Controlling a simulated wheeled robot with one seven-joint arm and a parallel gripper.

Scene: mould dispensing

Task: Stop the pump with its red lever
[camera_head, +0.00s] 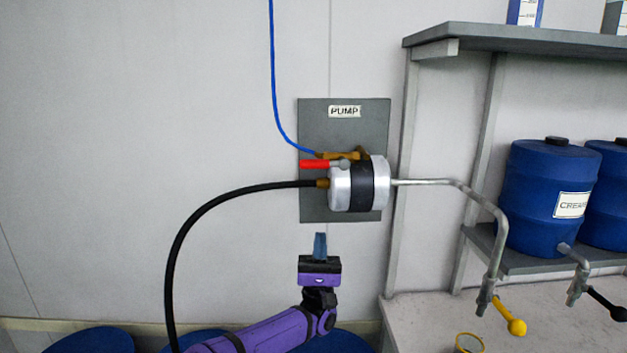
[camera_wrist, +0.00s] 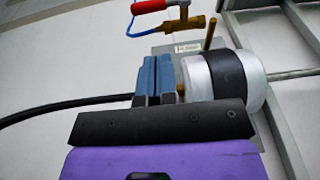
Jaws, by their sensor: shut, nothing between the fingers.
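The pump (camera_head: 361,185) is a silver and black cylinder on a grey wall plate marked PUMP (camera_head: 344,112). Its red lever (camera_head: 315,164) sits on a brass valve at the pump's upper left and points left, roughly level. My gripper (camera_head: 320,240) is below the lever and the pump in the head view, its blue fingers pointing up, shut and empty. The red lever (camera_wrist: 149,6) shows there at the top edge, partly cut off, apart from the fingers.
A blue air line (camera_head: 273,80) runs down to the valve. A black hose (camera_head: 215,200) curves from the pump's left side to the floor. A steel pipe (camera_head: 440,182) leads right to a tap with a yellow handle (camera_head: 512,320). Blue drums (camera_head: 545,170) stand on the shelf.

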